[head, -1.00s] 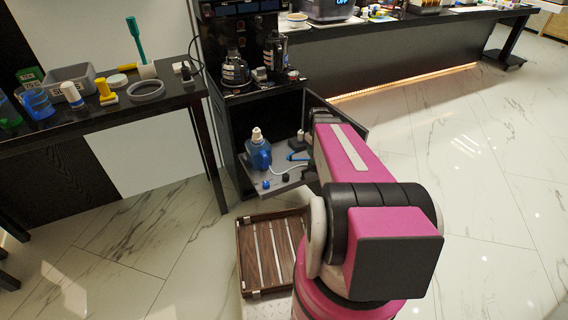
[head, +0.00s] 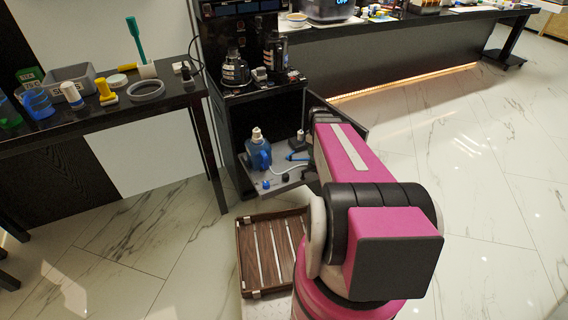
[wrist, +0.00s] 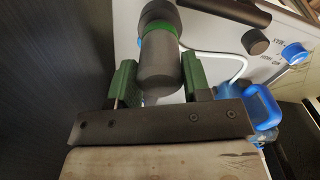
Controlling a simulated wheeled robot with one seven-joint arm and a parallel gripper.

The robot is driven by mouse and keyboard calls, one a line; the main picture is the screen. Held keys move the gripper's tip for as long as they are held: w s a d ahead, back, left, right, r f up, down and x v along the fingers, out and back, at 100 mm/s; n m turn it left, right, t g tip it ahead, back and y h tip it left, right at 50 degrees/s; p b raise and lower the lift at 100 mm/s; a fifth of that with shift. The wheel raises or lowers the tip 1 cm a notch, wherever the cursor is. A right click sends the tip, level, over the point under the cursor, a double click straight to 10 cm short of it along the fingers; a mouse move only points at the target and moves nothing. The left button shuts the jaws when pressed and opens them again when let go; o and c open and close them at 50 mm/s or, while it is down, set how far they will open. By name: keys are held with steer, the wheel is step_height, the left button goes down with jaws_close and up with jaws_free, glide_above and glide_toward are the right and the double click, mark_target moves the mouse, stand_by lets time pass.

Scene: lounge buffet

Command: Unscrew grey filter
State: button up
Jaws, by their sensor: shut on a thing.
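The grey filter (wrist: 160,65) shows in the wrist view as a dark grey cylinder with a rounded top and a green band. My gripper (wrist: 158,82) has green finger pads on either side of its lower body and is shut on it. The filter is near a pale panel with printed text (wrist: 275,62). Whether it is still threaded in cannot be told. In the head view my gripper is hidden behind my pink arm, and I cannot make out the filter there.
A blue jug (head: 258,155) with a white cap stands on the grey pull-out shelf (head: 283,181) of the open black cabinet. A white tube (wrist: 238,66), a dark knob (wrist: 255,41) and a blue knob (wrist: 294,53) are close right of my gripper. A slatted wooden crate (head: 240,258) lies on the floor.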

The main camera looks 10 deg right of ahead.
steer(key=shift+r, duration=0.15)
steer(key=shift+c, duration=0.9)
steer(key=shift+f, duration=0.25)
steer(key=n, duration=0.3)
steer(key=shift+n, duration=0.3)
steer(key=n, duration=0.4)
steer(key=shift+r, duration=0.15)
steer(key=shift+r, duration=0.2)
steer(key=shift+r, duration=2.3)
